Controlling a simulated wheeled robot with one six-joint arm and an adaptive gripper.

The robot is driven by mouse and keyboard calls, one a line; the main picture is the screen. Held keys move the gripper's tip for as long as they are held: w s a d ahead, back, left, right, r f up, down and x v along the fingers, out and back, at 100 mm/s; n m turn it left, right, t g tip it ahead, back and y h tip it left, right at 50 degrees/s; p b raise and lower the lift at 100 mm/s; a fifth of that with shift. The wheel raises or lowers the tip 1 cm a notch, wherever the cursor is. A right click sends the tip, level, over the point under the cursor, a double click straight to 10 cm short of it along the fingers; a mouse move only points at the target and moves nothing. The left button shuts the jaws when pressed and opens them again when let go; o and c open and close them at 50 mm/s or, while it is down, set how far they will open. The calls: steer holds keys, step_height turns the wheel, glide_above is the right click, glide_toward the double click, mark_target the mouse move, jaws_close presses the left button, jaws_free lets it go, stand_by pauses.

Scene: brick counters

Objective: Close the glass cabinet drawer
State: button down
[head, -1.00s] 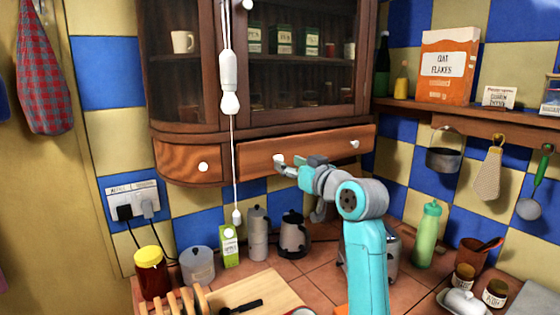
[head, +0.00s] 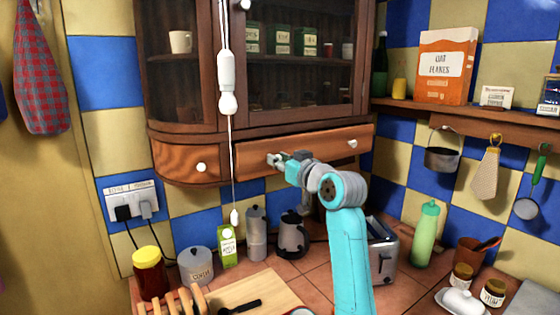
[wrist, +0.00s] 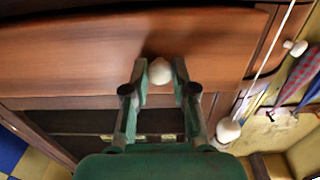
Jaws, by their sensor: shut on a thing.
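The glass cabinet (head: 290,120) hangs on the wall, with a long wooden drawer (head: 315,146) under its glass doors. The drawer has two white knobs; the right knob (head: 352,143) is free. My gripper (head: 275,160) is at the left knob, which it mostly hides in the head view. In the wrist view the round left knob (wrist: 160,71) sits between my two fingertips (wrist: 160,67), and my gripper is shut on it. How far the drawer stands out is hard to tell from these views.
A pull cord (head: 227,100) hangs left of my gripper. A smaller curved drawer (head: 190,160) is at the left.

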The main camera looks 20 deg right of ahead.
steer(key=shift+x, duration=1.75)
steer(key=shift+r, duration=0.1)
steer(key=c, duration=0.9)
jaws_free()
steer(key=shift+w, duration=0.1)
steer(key=shift+c, duration=0.2)
steer(key=v, duration=1.2)
